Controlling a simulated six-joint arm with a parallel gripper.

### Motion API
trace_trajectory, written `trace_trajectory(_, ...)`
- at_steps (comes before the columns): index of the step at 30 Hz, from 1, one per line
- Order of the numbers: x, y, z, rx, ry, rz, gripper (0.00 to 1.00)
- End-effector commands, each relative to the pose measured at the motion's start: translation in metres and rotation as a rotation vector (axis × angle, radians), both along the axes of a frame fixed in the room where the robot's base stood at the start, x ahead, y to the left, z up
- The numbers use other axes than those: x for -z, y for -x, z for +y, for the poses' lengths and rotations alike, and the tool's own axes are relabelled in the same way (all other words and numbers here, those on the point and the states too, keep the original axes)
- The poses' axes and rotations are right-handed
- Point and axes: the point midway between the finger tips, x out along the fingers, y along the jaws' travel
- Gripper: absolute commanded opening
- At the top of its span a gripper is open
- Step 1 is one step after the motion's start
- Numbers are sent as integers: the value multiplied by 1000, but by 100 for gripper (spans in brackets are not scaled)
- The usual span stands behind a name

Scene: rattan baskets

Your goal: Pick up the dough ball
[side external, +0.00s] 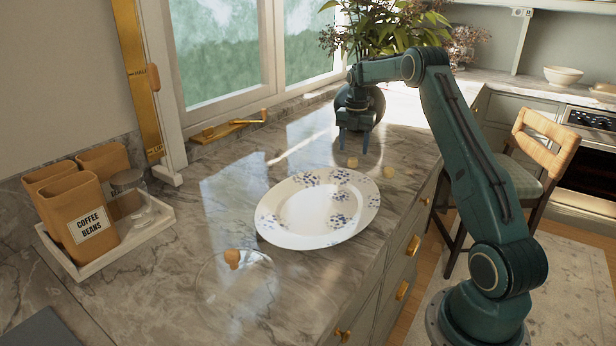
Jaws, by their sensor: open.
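Two small pale, roundish pieces that look like dough balls rest on the marble counter beyond the plate. One ball (352,162) is just below my gripper in the picture; the other ball (389,172) is a little to its right. My gripper (354,150) points down with its two blue fingers apart and nothing seen between them. It is near the first ball, but I cannot tell the exact height of the fingertips above the counter. Both balls are in plain view.
A white plate with blue flowers (318,212) lies in front of the balls. A clear glass disc (237,283) with a brown knob-like piece lies nearer. A tray (124,258) with canisters and a jar stands left. A leafy plant (390,28) is behind my gripper.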

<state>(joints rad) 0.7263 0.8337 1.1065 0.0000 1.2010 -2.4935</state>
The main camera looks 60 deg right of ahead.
Motion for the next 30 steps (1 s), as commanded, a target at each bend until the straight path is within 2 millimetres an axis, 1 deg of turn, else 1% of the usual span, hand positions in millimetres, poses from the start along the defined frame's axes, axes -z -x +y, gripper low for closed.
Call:
trace_trajectory(6, 26, 1, 0, 0, -2, 2, 56)
trace_trajectory(12, 43, 1, 0, 0, -2, 1, 56)
trace_trajectory(16, 46, 0, 0, 0, -1, 0, 56)
trace_trajectory(29, 45, 0, 0, 0, -1, 0, 56)
trace_trajectory(30, 45, 0, 0, 0, -1, 0, 48)
